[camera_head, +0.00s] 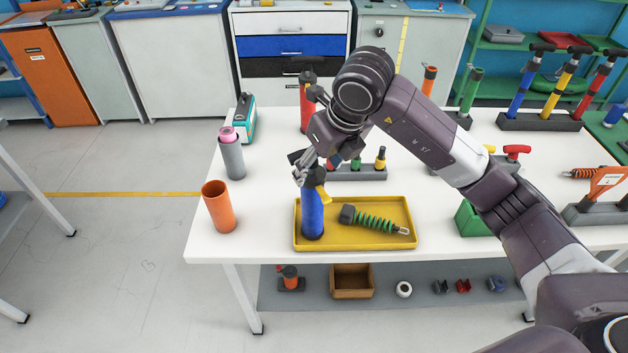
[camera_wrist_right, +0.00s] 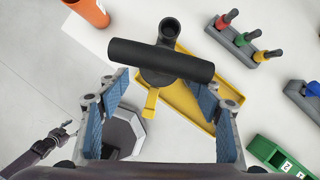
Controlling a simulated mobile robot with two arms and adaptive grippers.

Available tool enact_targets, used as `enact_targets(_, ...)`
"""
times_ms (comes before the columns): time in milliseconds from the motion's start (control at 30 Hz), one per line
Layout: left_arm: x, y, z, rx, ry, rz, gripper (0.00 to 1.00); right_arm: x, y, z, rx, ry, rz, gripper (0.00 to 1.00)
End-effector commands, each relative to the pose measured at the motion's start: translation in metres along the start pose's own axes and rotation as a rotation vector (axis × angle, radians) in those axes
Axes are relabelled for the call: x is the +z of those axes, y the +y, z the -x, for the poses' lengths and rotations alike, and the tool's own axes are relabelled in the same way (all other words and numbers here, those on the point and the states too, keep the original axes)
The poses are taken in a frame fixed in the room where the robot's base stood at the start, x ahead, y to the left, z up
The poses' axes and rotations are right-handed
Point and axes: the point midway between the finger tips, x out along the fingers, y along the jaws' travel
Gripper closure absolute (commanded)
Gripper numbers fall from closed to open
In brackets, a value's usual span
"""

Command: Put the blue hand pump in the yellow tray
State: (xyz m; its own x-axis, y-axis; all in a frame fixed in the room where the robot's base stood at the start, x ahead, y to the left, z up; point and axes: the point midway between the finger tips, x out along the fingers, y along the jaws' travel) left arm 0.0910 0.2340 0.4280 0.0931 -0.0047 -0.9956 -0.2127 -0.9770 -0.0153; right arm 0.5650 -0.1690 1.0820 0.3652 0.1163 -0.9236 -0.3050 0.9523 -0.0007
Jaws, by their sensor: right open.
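The blue hand pump (camera_head: 312,216) stands upright at the left end of the yellow tray (camera_head: 376,243), its base appearing to be inside the rim. In the wrist view its black T-handle (camera_wrist_right: 190,65) and yellow part (camera_wrist_right: 151,101) show above the tray (camera_wrist_right: 178,102). My right gripper (camera_head: 306,168) is open, right over the pump's top. In the wrist view its fingers (camera_wrist_right: 163,98) are spread on both sides of the pump, with no grip visible. The head view hides the handle behind the gripper. What looks like my left gripper (camera_wrist_right: 58,136) is small at the wrist view's lower left.
A green and black spring-like part (camera_head: 376,221) lies in the tray. An orange cup (camera_head: 218,207) and a grey cylinder (camera_head: 232,158) stand to the left. A holder with small coloured pumps (camera_head: 358,173) is behind the tray; a green box (camera_head: 470,220) is to its right.

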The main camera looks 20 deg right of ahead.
Motion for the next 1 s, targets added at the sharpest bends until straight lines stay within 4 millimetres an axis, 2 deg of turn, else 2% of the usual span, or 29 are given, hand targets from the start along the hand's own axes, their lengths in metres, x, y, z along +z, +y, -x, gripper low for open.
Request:
enact_targets(133,0.001,0.0,-0.008,0.0,0.0,-0.001,0.46,0.001,-0.001,0.028,-0.002,-0.005,0.0,0.4)
enact_targets(333,0.001,0.0,-0.011,0.0,0.0,-0.001,0.46,0.0,-0.001,0.048,-0.001,-0.001,-0.001,0.4)
enact_targets(1000,0.0,0.0,-0.011,-0.001,0.001,-0.001,0.46,0.0,0.0,0.051,0.0,0.001,-0.001,0.4)
